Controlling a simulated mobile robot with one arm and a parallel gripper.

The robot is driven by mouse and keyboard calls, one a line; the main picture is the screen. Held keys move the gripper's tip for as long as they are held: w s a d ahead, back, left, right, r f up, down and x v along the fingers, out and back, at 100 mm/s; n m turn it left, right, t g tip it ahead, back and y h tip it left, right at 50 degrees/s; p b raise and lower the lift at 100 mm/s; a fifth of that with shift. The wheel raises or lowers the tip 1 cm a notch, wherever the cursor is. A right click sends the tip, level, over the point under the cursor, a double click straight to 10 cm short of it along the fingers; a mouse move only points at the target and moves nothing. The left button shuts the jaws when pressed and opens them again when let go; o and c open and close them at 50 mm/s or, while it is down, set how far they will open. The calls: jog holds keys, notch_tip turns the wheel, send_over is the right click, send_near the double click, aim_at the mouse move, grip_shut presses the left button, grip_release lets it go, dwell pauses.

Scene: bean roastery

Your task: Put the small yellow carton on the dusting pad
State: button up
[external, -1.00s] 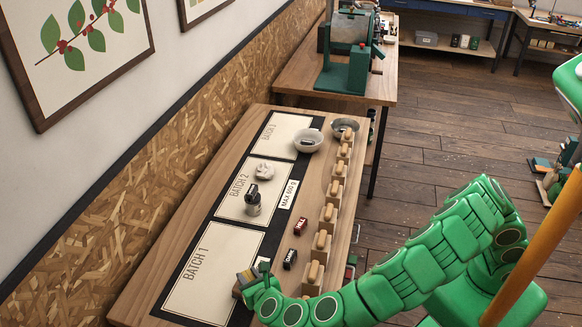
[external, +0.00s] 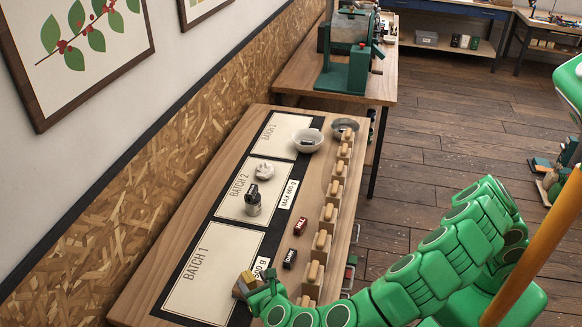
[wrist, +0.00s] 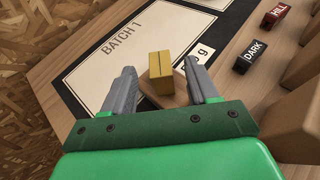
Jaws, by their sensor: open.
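The small yellow carton (wrist: 160,74) stands upright on a small wooden block (wrist: 166,98) by the lower right corner of the Batch 1 panel. In the external view the carton (external: 247,280) is partly hidden by my gripper (external: 262,285). In the wrist view my open gripper (wrist: 158,72) has one finger on each side of the carton, with gaps showing between. A pale lumpy thing (external: 264,171) lies on the Batch 2 panel; I cannot tell whether it is the dusting pad.
A red box (external: 300,226) and a black box marked DARK (external: 290,258) lie right of the panels. A row of wooden blocks (external: 321,241) lines the table's right edge. Batch 1 (external: 215,272) is largely bare.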

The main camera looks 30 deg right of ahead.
jog(key=v, duration=0.8)
jog(key=shift+s, duration=0.2)
jog(key=shift+r, duration=0.1)
